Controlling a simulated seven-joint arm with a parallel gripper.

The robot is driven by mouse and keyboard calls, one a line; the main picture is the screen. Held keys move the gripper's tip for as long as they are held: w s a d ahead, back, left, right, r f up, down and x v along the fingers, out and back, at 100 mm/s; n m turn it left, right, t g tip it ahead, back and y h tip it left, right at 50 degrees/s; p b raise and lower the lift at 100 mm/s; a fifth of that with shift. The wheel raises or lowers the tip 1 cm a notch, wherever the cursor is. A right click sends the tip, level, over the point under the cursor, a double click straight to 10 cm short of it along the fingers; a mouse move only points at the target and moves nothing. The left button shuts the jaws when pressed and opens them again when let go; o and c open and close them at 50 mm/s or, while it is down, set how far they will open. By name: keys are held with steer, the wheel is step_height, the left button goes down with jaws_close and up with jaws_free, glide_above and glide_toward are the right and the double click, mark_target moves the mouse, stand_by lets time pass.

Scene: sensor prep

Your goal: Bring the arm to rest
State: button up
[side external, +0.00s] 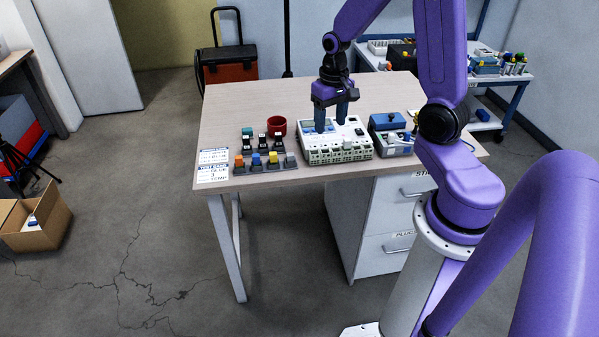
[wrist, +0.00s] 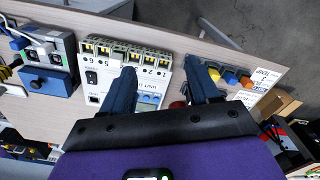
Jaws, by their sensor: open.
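My arm reaches in from the right over the wooden table (side external: 225,110). My gripper (side external: 331,125) hangs pointing down above the white unit with numbered ports (side external: 338,154). In the wrist view my gripper (wrist: 160,75) shows two dark blue fingers spread wide apart, with nothing between them. The left finger overlaps the white unit (wrist: 150,100) in that view. The right finger overlaps part of the row of coloured plugs. I cannot tell exactly how high the fingertips are above the unit.
Coloured plugs in holders (side external: 265,162) and a red cup (side external: 277,126) stand left of the unit. Printed cards (side external: 213,165) lie at the table's left edge. A blue-topped device (side external: 388,121) stands to the right. A drawer cabinet (side external: 375,220) is below.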

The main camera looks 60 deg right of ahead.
steer(key=s+a+r+n, duration=0.3)
steer(key=a+n, duration=0.1)
steer(key=a, duration=0.4)
steer(key=s+a+r+n, duration=0.2)
steer(key=s+a+n, duration=0.3)
steer(key=s, duration=0.3)
steer(key=s+a+r+n, duration=0.2)
steer(key=s+a+n, duration=0.3)
steer(key=s+n, duration=0.2)
steer(key=shift+s+a+r+n, duration=0.15)
steer(key=shift+s+r+n, duration=0.25)
steer(key=shift+s, duration=0.5)
